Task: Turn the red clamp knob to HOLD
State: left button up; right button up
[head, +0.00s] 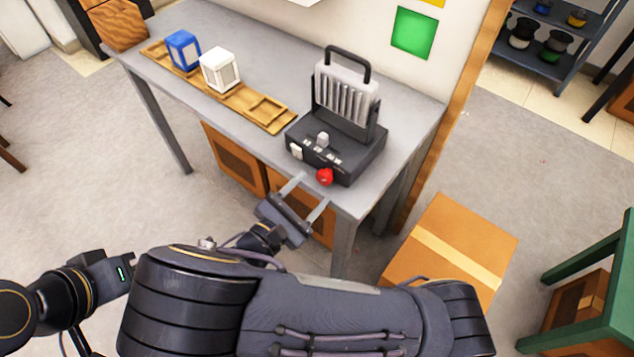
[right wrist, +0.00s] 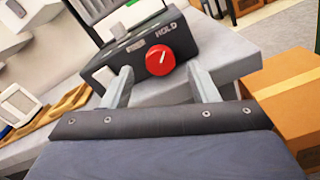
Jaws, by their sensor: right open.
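The red clamp knob (head: 325,176) sits on the front right of a dark grey press-like device (head: 345,160) with an upright ribbed plate and a black handle. In the right wrist view the red knob (right wrist: 160,59) shows a white pointer mark, with the word HOLD printed above it to the right. My right gripper (head: 309,189) is open and empty, its fingers pointing toward the knob. In the right wrist view the knob lies ahead, between and beyond the two fingertips (right wrist: 158,78), apart from them. My left gripper is not clearly visible; a left arm part shows at lower left.
The device stands on a grey table (head: 410,118), near its right end. A wooden tray (head: 215,90) with a blue holder (head: 183,50) and a white holder (head: 219,70) lies to the left. A cardboard box (head: 455,245) stands on the floor at right, near a green table (head: 590,285).

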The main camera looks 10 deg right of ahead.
jog(key=v, duration=0.4)
jog(key=shift+s+a, duration=0.2)
dwell(0.3)
jog(key=s+d+r+m+g+y+p, duration=0.2)
jog(key=s+d+m+g+y, duration=0.15)
jog(key=d+m+g, duration=0.2)
jog(key=s+d+r+m+g+y+p, duration=0.2)
jog(key=d+m+g+y, duration=0.25)
jog(key=g, duration=0.25)
jog(key=s+d+r+m+t+y+p, duration=0.2)
jog(key=d+r+m+t+y, duration=0.1)
jog(key=r+m+y, duration=0.2)
jog(key=s+d+r+m+t+y+p, duration=0.2)
jog(key=s+d+r+m+t+y, duration=0.1)
jog(key=r+m, duration=0.4)
notch_tip(320, 180, up, 2)
jog(key=shift+r+m+t+y+p, duration=0.15)
jog(key=shift+m+t+y+p, duration=0.15)
jog(key=shift+t+y, duration=0.5)
jog(key=shift+s+d+g, duration=0.15)
jog(key=shift+g, duration=0.1)
